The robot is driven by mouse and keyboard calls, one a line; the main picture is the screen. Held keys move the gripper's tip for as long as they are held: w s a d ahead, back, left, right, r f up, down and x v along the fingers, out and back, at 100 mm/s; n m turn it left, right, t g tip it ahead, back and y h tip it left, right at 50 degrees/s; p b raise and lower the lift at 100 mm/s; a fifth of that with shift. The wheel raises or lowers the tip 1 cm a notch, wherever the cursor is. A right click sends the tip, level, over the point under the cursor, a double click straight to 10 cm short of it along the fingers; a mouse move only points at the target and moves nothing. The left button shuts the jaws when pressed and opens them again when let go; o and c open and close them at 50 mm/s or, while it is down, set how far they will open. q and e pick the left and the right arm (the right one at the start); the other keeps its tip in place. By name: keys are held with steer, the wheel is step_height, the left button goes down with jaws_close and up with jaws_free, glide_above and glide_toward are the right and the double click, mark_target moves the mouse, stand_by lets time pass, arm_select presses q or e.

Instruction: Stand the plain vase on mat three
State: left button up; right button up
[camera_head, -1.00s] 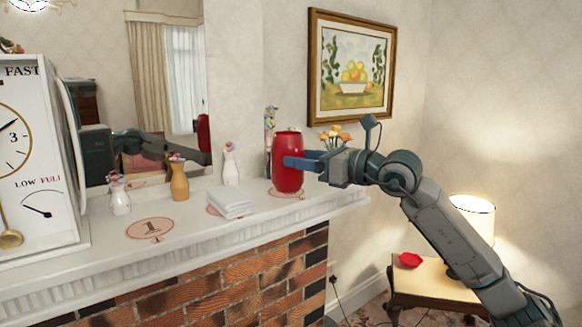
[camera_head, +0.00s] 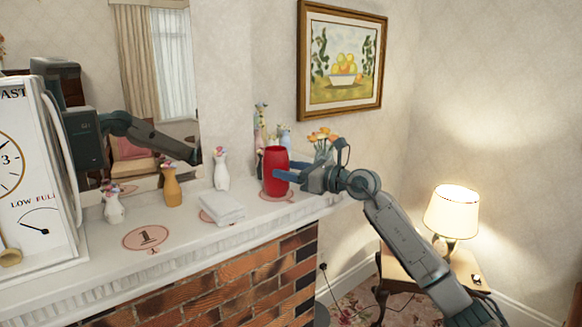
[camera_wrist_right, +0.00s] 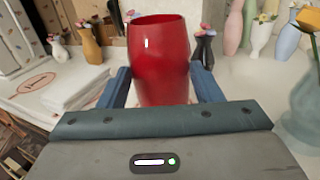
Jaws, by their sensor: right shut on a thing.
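The plain red vase (camera_head: 275,165) is upright at the right end of the mantel. My right gripper (camera_head: 292,177) is shut on it from the right. In the right wrist view the two blue fingers flank the red vase (camera_wrist_right: 160,60), whose top is open. A pinkish round mat (camera_head: 292,195) shows partly around its base; its number is hidden. The vase looks low over this mat, but I cannot tell whether its base touches. Mat one (camera_head: 147,237) lies bare further left. My left gripper is not in view.
A folded white cloth (camera_head: 222,208) covers most of another mat. Small vases stand along the back: white (camera_head: 114,210), ochre (camera_head: 172,190) and white (camera_head: 221,175). A flower vase (camera_head: 322,150) stands close behind my right gripper. A large clock (camera_head: 35,190) fills the left end.

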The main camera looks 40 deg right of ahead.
steer(key=shift+f, duration=0.1)
steer(key=o, duration=1)
steer(key=shift+f, duration=0.1)
steer(key=o, duration=0.5)
